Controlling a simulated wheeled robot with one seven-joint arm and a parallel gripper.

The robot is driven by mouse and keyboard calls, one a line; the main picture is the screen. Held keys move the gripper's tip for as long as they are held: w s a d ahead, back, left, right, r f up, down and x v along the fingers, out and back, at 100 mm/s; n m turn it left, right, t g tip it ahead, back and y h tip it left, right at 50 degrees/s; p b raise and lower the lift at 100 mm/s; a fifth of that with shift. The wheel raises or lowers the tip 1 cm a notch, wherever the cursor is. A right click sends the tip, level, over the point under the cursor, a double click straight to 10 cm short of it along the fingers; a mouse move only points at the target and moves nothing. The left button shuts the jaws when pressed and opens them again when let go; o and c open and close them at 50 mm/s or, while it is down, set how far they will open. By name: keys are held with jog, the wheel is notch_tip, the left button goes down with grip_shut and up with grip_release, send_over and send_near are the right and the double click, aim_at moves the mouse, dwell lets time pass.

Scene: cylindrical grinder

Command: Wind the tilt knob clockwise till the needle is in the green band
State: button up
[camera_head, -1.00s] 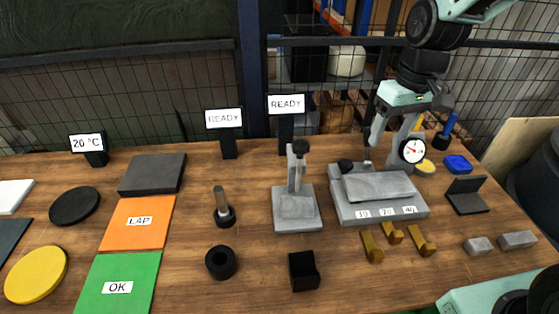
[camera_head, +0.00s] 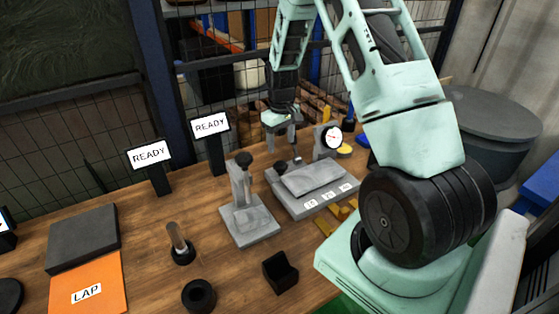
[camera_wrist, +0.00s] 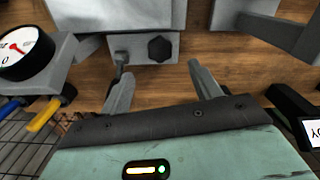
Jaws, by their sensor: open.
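The black tilt knob (camera_head: 281,167) is at the back left of the grey tilting fixture (camera_head: 330,200). In the wrist view the knob (camera_wrist: 160,48) sits on a grey block, just beyond and between my fingertips. My gripper (camera_head: 283,148) points down over the knob, open and empty. Its fingers (camera_wrist: 160,75) stand apart, one to each side of the knob's line, and do not appear to touch it. The white dial gauge (camera_head: 331,137) has a red needle, also visible in the wrist view (camera_wrist: 20,48).
A grey stand with a black top knob (camera_head: 243,160) is left of the fixture. Two READY signs (camera_head: 210,127) stand behind. Brass blocks (camera_head: 335,217) lie in front of the fixture. My arm covers the right side of the table.

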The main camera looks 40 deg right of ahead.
aim_at(281, 164)
notch_tip(281, 164, down, 9)
jog(key=shift+p, duration=0.8)
jog(key=shift+c, duration=0.3)
jog(key=c, duration=0.9)
